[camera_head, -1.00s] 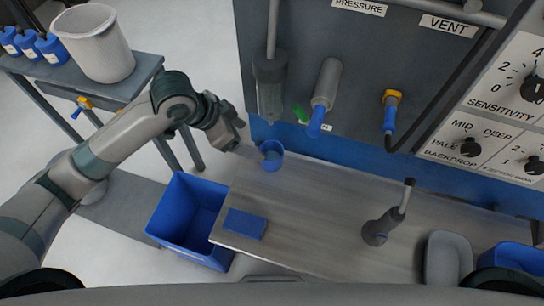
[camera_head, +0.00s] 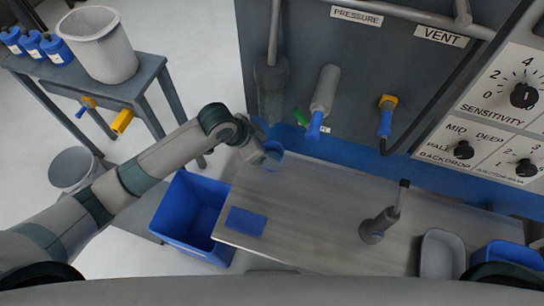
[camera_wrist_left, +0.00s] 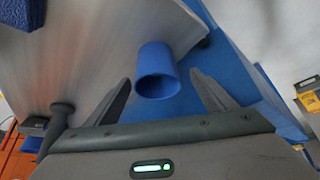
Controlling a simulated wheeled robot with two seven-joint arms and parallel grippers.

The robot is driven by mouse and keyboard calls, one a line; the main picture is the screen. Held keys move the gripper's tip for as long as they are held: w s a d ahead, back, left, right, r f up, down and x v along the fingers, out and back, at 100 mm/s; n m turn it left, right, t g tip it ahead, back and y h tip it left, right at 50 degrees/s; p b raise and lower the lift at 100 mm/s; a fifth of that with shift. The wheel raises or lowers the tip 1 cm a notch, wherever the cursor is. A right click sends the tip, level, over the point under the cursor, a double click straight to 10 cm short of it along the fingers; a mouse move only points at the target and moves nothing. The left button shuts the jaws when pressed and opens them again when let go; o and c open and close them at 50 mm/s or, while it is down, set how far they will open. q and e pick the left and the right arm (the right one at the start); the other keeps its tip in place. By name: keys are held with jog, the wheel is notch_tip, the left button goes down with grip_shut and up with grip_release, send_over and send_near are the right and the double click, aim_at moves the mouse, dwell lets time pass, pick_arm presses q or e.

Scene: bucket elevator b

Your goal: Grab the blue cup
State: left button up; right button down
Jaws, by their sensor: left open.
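The blue cup (camera_head: 273,152) stands at the back left of the metal table (camera_head: 300,205), below the wall panel. My left gripper (camera_head: 262,152) is right at the cup and partly covers it in the head view. In the left wrist view the cup (camera_wrist_left: 157,72) lies between the two spread fingers of the left gripper (camera_wrist_left: 160,92), with its open mouth toward the camera. A gap shows between the cup and each finger. The left gripper is open. My right gripper is not in view.
A blue sponge-like block (camera_head: 246,221) lies at the table's left end. A blue bin (camera_head: 190,218) stands on the floor to the left. A grey upright tool (camera_head: 378,225) and grey tray (camera_head: 441,254) are on the right. Pipes and a blue-tipped nozzle (camera_head: 314,126) hang above the back edge.

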aim_at(278, 154)
pick_arm(q)
jog(key=shift+w+d+f+p, duration=0.1)
jog(key=shift+d+f+p, duration=0.5)
jog(key=shift+p, duration=0.1)
jog(key=shift+p+x, duration=0.4)
jog(key=shift+x, duration=1.4)
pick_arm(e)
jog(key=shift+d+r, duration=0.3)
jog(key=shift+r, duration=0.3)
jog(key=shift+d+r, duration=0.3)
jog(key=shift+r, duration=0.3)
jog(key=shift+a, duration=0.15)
pick_arm(q)
jog(key=c, duration=1.2)
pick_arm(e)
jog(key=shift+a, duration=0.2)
pick_arm(q)
jog(key=shift+r, duration=0.1)
jog(key=shift+c, duration=0.2)
